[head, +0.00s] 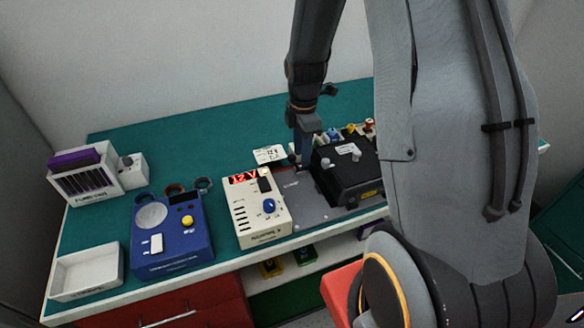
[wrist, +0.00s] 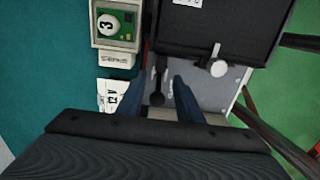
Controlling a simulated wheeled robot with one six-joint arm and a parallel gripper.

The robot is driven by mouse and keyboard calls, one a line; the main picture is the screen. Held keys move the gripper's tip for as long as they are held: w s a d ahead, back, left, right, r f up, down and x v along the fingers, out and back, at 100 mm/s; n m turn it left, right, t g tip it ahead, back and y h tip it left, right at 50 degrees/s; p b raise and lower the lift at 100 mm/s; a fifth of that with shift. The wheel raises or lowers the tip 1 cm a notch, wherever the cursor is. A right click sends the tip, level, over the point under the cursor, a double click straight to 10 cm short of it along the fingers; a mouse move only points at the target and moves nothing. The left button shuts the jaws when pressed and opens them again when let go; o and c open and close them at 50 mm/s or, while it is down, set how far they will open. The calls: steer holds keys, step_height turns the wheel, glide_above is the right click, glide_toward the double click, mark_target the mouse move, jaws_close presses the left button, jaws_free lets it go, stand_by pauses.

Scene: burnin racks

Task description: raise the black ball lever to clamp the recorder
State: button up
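The black recorder (head: 350,182) sits on a grey plate (head: 305,207) toward the right of the bench; its dark body (wrist: 210,28) fills the top of the wrist view. The black ball lever (wrist: 157,98) shows in the wrist view as a dark rod with a round end above the grey plate. My gripper (wrist: 157,94) has its two blue fingers apart, one on each side of the lever's ball, with gaps visible. In the head view my gripper (head: 304,155) points down just behind the recorder's left side; the lever cannot be made out there.
A white power supply (head: 262,225) reading 12V stands left of the recorder. A blue device (head: 172,250), a white tray (head: 88,272) and a white rack (head: 85,180) stand farther left. A paper card (head: 269,154) lies near my gripper. The back of the green mat is clear.

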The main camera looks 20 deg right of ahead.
steer(key=shift+r+p, duration=1.6)
steer(key=shift+r, duration=0.7)
step_height(320, 180, up, 4)
glide_above(301, 169)
steer(key=shift+s+r, duration=0.1)
steer(key=shift+r, duration=0.05)
steer(key=s+a+f+m+b, duration=0.3)
steer(key=s+m+b, duration=0.2)
steer(key=m, duration=0.4)
steer(key=s+a+f+m+t+b, duration=0.1)
steer(key=s+a+f+m+b, duration=0.2)
steer(key=s+m+b, duration=0.3)
steer(key=s+a+m, duration=0.1)
steer(key=s+m, duration=0.1)
steer(key=m, duration=0.1)
steer(key=shift+s, duration=0.1)
steer(key=shift+c, duration=0.2)
